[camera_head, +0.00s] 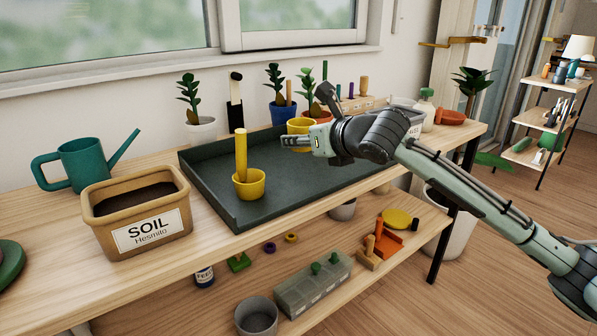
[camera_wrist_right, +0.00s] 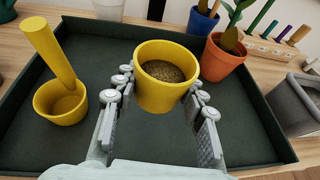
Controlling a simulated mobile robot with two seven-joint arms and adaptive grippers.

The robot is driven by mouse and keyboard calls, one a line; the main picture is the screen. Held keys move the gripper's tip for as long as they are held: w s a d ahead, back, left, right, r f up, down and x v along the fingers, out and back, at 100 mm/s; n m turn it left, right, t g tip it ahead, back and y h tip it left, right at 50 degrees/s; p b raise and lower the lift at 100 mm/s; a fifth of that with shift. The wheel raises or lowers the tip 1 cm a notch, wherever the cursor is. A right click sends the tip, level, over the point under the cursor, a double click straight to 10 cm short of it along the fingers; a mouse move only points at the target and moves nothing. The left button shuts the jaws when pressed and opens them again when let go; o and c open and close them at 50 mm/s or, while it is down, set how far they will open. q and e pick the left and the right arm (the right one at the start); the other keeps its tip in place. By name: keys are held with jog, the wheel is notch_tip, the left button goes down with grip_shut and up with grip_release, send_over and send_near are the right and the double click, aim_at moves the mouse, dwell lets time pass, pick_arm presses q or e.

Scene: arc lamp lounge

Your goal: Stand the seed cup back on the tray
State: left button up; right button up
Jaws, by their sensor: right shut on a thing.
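The seed cup (camera_head: 301,124) is yellow and filled with brown grainy stuff. In the right wrist view the cup (camera_wrist_right: 165,90) is upright between the fingers of my right gripper (camera_wrist_right: 157,112), which is shut on it. In the head view the right gripper (camera_head: 296,142) is over the right half of the dark grey tray (camera_head: 203,181), partly covering the cup. Whether the cup's base touches the tray is hidden. The tray also shows in the wrist view (camera_wrist_right: 240,135). My left gripper is out of view.
A second yellow cup (camera_head: 249,186) with a yellow stick in it stands on the tray's left part. Potted plants, one in a blue pot (camera_head: 283,113), line the wall. A soil box (camera_head: 140,215) and green watering can (camera_head: 83,164) are left. The tray's middle is clear.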

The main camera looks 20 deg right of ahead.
aim_at(302, 178)
notch_tip(302, 178, down, 3)
jog(key=shift+f, duration=0.15)
notch_tip(302, 178, down, 3)
jog(key=shift+f+b, duration=0.15)
jog(key=shift+b, duration=0.35)
jog(key=shift+f, duration=0.2)
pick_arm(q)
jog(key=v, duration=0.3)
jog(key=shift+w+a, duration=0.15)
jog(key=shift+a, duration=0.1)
pick_arm(e)
jog(key=shift+r, duration=0.1)
jog(key=shift+f, duration=0.2)
jog(key=o, duration=1.2)
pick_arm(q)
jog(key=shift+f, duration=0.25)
pick_arm(e)
jog(key=shift+r, duration=0.15)
